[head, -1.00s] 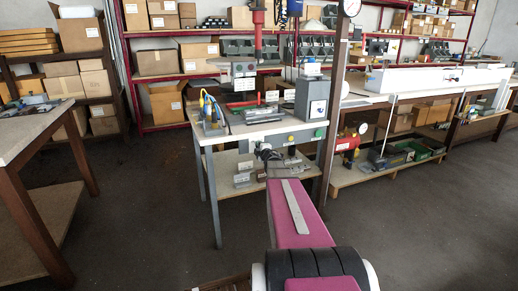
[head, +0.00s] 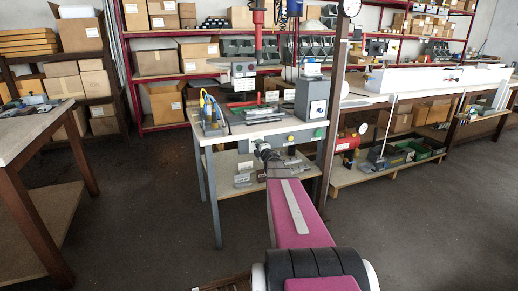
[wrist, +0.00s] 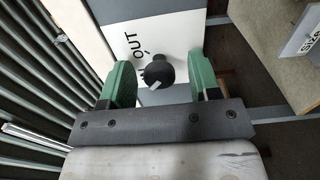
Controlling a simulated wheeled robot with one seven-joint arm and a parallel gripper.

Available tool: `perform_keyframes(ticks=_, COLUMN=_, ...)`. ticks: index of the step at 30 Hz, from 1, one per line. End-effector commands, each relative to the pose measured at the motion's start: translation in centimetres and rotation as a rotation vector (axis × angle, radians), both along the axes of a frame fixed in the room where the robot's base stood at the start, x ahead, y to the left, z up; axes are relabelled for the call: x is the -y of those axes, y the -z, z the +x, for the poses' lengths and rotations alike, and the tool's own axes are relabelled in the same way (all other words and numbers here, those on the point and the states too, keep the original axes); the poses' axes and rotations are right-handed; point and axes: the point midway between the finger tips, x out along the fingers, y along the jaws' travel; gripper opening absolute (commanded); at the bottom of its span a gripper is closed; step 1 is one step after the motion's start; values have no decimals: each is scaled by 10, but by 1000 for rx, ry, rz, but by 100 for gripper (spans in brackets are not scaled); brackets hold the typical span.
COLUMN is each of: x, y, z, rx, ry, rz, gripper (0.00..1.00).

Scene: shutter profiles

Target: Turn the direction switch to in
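The direction switch is a round black knob (wrist: 160,69) with a white pointer mark, on a white plate lettered OUT (wrist: 146,44) in the wrist view. The pointer mark lies at the knob's lower left in that picture. A second label is mostly hidden behind the left finger. My gripper (wrist: 157,64) is open, with one green finger on each side of the knob and visible gaps between. In the head view my gripper (head: 262,149) is at the front edge of the workbench, and hides the knob.
The workbench (head: 232,129) carries a grey control box (head: 311,98), tools and small parts; a lower shelf holds metal parts. A brown post (head: 334,110) stands close to its right. Another table (head: 28,130) is at left. Floor between them is clear.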

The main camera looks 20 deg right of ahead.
Motion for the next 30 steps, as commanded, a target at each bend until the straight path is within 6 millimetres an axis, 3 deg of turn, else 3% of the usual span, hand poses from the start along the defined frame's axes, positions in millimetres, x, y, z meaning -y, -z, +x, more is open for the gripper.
perform_keyframes(ticks=8, x=0, y=0, z=-1, rx=1, ry=0, rz=2, gripper=56)
perform_keyframes(ticks=14, x=0, y=-1, z=-13, rx=1, ry=0, rz=2, gripper=56)
perform_keyframes(ticks=30, x=3, y=-1, z=-102, rx=0, ry=1, rz=1, gripper=56)
